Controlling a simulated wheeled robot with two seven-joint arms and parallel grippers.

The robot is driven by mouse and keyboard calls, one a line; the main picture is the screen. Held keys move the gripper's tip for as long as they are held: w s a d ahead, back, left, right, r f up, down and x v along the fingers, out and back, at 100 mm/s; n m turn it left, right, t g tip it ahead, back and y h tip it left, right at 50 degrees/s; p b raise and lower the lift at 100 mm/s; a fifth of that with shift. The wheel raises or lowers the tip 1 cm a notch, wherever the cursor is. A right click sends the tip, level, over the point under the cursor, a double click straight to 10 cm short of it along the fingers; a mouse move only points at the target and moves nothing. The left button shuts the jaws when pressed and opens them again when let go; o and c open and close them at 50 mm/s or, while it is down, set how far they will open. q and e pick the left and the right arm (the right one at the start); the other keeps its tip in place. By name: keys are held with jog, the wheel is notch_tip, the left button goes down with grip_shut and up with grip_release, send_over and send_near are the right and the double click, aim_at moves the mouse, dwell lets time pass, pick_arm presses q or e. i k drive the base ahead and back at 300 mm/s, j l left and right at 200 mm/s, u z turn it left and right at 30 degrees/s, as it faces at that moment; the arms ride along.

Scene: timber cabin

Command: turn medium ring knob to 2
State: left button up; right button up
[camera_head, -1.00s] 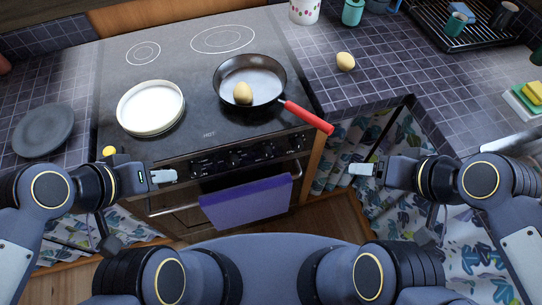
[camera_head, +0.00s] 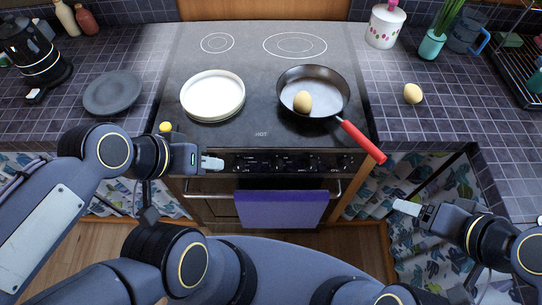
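The stove's front panel (camera_head: 260,163) carries a row of dark knobs with small pale marks. The knobs are too small to read their settings, and I cannot tell which serves the medium ring. My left gripper (camera_head: 213,163) is at the panel's left end, pointing right, just left of the leftmost visible knob (camera_head: 241,164); contact is not clear. Its pale fingers show edge-on, so their opening cannot be judged. My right gripper (camera_head: 406,207) is well right of the stove, in front of the patterned curtain, away from the knobs; its finger gap is also unclear.
A pan (camera_head: 325,83) holding an egg (camera_head: 302,101) stands on the hob, its red handle (camera_head: 362,141) jutting past the front edge. White plates (camera_head: 213,94) sit to its left. A purple towel (camera_head: 282,208) hangs below the knobs. Another egg (camera_head: 413,93) lies on the right counter.

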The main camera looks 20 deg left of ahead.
aim_at(310, 164)
jog(key=k+l+u, duration=0.15)
jog(key=u, duration=0.2)
jog(key=k+l+u, duration=0.2)
jog(key=u, duration=0.15)
jog(key=k+l+u, duration=0.15)
jog(key=u, duration=0.2)
